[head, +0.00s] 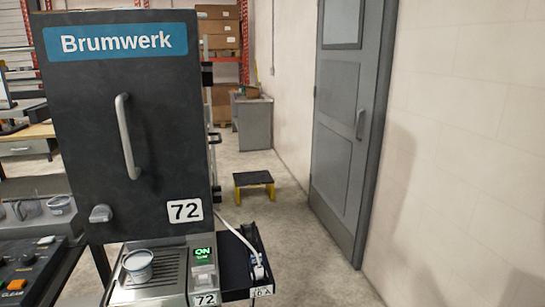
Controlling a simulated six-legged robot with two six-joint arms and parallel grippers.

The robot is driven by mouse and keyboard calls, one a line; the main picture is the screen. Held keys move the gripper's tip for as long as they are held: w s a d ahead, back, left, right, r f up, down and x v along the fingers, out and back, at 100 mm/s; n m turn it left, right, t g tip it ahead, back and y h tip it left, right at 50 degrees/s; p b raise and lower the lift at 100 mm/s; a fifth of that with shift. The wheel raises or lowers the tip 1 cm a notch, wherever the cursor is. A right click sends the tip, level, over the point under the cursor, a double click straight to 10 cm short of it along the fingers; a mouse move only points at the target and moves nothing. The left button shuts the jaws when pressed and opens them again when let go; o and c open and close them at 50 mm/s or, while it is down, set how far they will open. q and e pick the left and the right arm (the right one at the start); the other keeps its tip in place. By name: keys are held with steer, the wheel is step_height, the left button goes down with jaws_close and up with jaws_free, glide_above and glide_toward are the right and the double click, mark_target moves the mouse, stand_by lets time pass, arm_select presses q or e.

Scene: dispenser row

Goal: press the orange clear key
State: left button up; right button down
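The orange clear key (16,285) is small and sits on a dark control panel (40,262) at the bottom left of the head view, with a CLEAR label beside it. The panel also carries dark knobs and is cut off by the frame's left and bottom edges. Neither of my grippers is in view, and nothing visible touches the key.
A dark Brumwerk dispenser (165,100) numbered 72 stands just right of the panel, with a cup (137,268) on its drip tray and a lit green ON switch (203,254). A step stool (254,182) and grey door (345,130) are beyond. Floor between is mostly clear.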

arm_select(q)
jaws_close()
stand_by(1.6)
